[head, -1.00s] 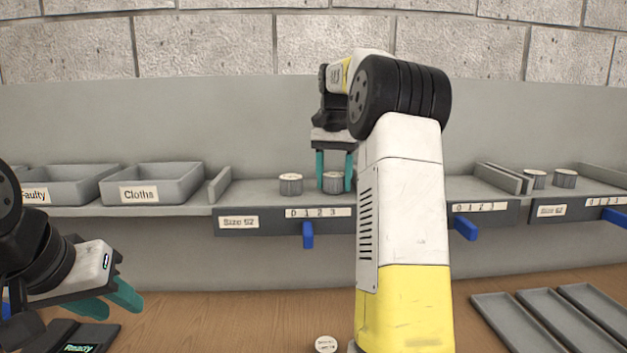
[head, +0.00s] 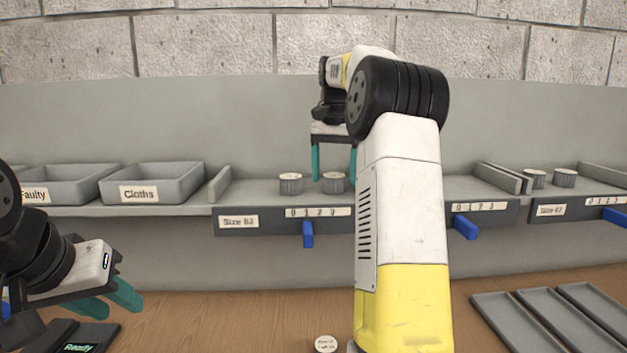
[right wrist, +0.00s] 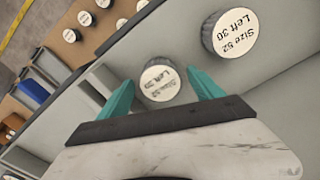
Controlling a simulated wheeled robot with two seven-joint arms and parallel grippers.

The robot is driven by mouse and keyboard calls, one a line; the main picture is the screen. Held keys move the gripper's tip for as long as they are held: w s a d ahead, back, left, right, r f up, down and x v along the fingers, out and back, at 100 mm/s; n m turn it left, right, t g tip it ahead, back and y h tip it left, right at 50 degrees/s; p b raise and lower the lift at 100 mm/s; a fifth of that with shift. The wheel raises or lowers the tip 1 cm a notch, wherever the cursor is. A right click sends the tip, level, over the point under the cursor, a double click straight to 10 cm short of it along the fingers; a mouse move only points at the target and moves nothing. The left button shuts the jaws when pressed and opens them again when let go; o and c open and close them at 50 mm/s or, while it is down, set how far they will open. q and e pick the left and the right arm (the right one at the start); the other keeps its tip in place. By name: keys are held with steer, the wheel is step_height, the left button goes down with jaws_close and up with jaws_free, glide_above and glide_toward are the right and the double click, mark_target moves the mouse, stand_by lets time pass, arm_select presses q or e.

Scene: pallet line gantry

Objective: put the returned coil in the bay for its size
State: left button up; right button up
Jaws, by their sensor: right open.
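Two grey ribbed coils with white tops stand upright in the left bay (head: 264,223), whose front label appears to read Size 52 or 62. One coil (head: 290,184) stands at the left; the other coil (head: 333,182) stands between the fingers of my right gripper (head: 334,178). My right gripper is open around it, with gaps showing on both sides. In the right wrist view, this coil (right wrist: 160,82) and its neighbour (right wrist: 230,35) both read Size 52. My left gripper (head: 118,302) hangs over the table at the left, its fingers slightly apart.
Another coil (head: 325,344) sits at the table's front edge, its label too small to read. A bay at the right (head: 552,211) holds two coils. Faulty and Cloths (head: 170,184) bins stand at the left. Blue tabs (head: 308,236) stick out below the bays. Grey trays (head: 520,322) lie at right.

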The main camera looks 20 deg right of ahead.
mark_target(333, 176)
step_height(333, 176, up, 6)
steer(key=shift+f, duration=0.2)
steer(key=shift+s+a+r, duration=0.2)
steer(key=shift+r, duration=0.1)
steer(key=s+a+f+n+t+y, duration=0.1)
steer(key=s+a+f+n+t, duration=0.15)
steer(key=s+a, duration=0.5)
steer(key=s+a+f+n+t, duration=0.2)
steer(key=s+a+f+n, duration=0.15)
steer(key=s, duration=0.75)
steer(key=s+a+f+n+t+y, duration=0.1)
steer(key=s+a+f, duration=0.3)
steer(key=s+f, duration=0.4)
steer(key=shift+s+a+n+t, duration=0.2)
steer(key=shift+n+t, duration=0.15)
steer(key=shift+n, duration=0.15)
steer(key=shift+d, duration=0.1)
